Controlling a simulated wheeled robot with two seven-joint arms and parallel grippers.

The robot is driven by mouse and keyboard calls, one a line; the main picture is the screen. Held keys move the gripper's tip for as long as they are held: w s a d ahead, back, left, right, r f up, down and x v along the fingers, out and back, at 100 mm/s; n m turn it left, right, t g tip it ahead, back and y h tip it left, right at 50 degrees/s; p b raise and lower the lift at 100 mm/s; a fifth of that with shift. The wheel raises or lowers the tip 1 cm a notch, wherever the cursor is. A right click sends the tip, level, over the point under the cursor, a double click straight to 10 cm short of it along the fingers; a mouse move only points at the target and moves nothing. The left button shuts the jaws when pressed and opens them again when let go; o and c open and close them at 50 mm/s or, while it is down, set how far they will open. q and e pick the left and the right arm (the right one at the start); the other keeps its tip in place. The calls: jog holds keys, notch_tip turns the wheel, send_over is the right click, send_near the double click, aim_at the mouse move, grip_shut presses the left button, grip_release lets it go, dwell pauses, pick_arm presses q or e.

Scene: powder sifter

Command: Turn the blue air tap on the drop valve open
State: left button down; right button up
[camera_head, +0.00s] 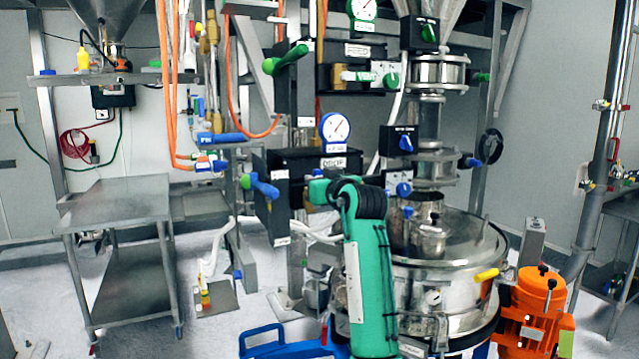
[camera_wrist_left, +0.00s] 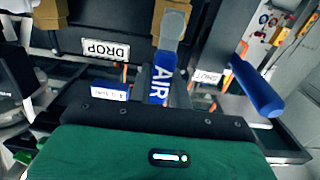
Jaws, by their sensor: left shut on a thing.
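The drop valve's black box (camera_head: 290,162) carries a white DROP label (camera_head: 333,162) below a blue-rimmed gauge (camera_head: 335,127). In the left wrist view the DROP label (camera_wrist_left: 106,49) is close ahead. The blue air tap (camera_wrist_left: 161,82), a lever marked AIR with a grey upper end, points down from the box towards my gripper. My left gripper (camera_head: 318,192) is up against the front of the box, and in the wrist view (camera_wrist_left: 165,98) it is shut on the lever. The fingertips are mostly hidden. In the head view my arm and gripper hide the tap. My right gripper is out of view.
A second blue handle (camera_wrist_left: 257,90) with a SHUT tag (camera_wrist_left: 207,77) juts out at the right of the wrist view. It shows left of my gripper in the head view (camera_head: 262,187). A steel vessel (camera_head: 455,240) and orange motor (camera_head: 535,305) stand at the right.

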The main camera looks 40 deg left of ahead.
pick_arm(q)
jog(key=shift+r, duration=0.15)
jog(key=c, duration=1.5)
grip_release()
jog(key=shift+o, duration=1.1)
jog(key=shift+a, duration=0.25)
jog(key=shift+d, duration=0.15)
jog(key=shift+d+f, duration=0.2)
jog(key=shift+d, duration=0.1)
jog(key=b+v, duration=0.3)
jog(key=v, duration=1)
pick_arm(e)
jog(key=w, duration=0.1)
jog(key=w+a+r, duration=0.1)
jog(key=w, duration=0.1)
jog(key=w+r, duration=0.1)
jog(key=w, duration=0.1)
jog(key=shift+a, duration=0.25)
